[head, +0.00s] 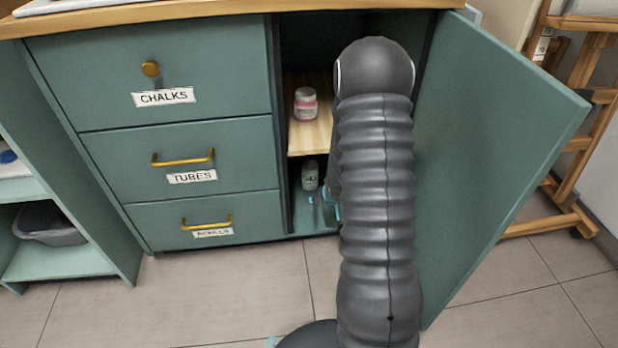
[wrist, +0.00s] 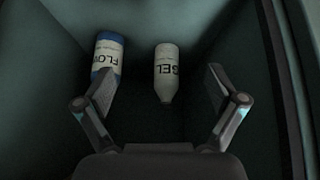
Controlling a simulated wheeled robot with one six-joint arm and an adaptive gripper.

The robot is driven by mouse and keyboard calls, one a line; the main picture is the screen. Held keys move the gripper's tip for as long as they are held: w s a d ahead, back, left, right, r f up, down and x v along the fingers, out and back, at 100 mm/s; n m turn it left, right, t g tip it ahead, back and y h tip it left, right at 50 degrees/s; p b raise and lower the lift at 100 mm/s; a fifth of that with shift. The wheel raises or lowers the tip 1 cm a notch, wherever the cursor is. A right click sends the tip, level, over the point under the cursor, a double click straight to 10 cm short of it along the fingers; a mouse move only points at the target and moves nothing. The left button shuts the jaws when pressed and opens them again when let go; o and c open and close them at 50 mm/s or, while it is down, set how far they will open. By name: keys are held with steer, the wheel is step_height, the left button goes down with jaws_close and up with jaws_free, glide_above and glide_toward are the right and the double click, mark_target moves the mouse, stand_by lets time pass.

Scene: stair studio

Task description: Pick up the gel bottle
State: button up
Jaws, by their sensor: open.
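The gel bottle (wrist: 166,72) is white with dark lettering that reads upside down in the wrist view. Its narrow end points toward my gripper. My gripper (wrist: 161,80) is open, with one finger on each side of the bottle and a gap to both. The left finger is close to a second bottle, and I cannot tell whether they touch. In the head view my arm hides most of the gripper, low inside the open cabinet. A pale bottle (head: 309,176) shows there on the lower level; I cannot tell which one it is.
The second bottle (wrist: 107,58), white and blue and marked FLOW, stands left of the gel bottle. A wooden shelf (head: 312,136) with a pink jar (head: 305,106) is above. The open door (head: 490,150) stands right of my arm; drawers (head: 180,165) are left.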

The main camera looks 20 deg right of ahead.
mark_target(310, 170)
steer(key=w+d+f+t+b, duration=0.1)
steer(key=w+f+t, duration=0.1)
steer(key=w, duration=0.5)
steer(key=w+d+f+t+b, duration=0.1)
steer(key=w+f+t, duration=0.1)
steer(key=w, duration=0.5)
steer(key=w+d+f+t, duration=0.1)
steer(key=w+f+t, duration=0.1)
steer(key=w, duration=0.5)
steer(key=shift+w+d+f+n+t+b, duration=0.15)
steer(key=shift+f+n+t+b, duration=0.2)
steer(key=shift+f, duration=0.5)
steer(key=c, duration=1.5)
steer(key=shift+c, duration=0.8)
steer(key=shift+r, duration=0.1)
steer(key=shift+r, duration=0.1)
